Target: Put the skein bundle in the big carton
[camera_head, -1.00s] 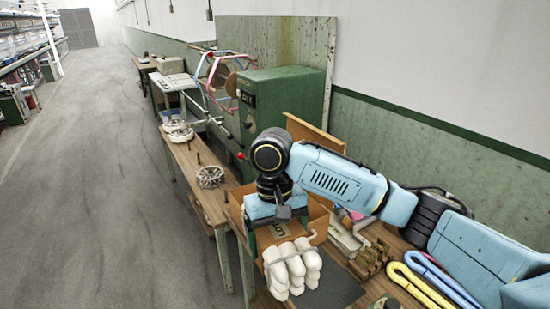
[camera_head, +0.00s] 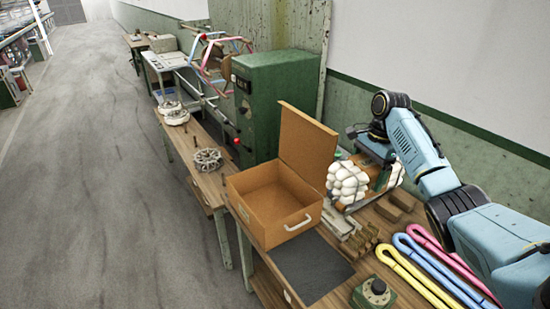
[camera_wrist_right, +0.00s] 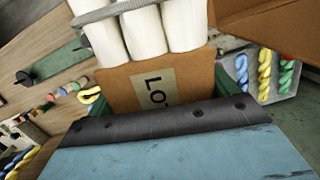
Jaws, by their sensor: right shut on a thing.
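The big carton (camera_head: 262,226) stands open and visibly empty on the bench, its lid (camera_head: 306,142) raised at the right. My right gripper (camera_head: 375,150) is to the right of the carton, shut on the skein bundle (camera_head: 347,183). The bundle is several white skeins with a brown band around the middle; white ends show on both sides of the jaws. In the right wrist view the bundle (camera_wrist_right: 148,32) has a grey tie across it and a "LOT" label on the band. Its underside is partly hidden, so its clearance cannot be told. My left gripper is not in view.
A dark mat (camera_head: 310,268) lies bare before the carton. Brown wooden blocks (camera_head: 358,240), yellow, blue and pink hanks (camera_head: 425,262) and a green dial box (camera_head: 374,292) occupy the bench to the right. A green machine cabinet (camera_head: 275,95) stands behind the carton.

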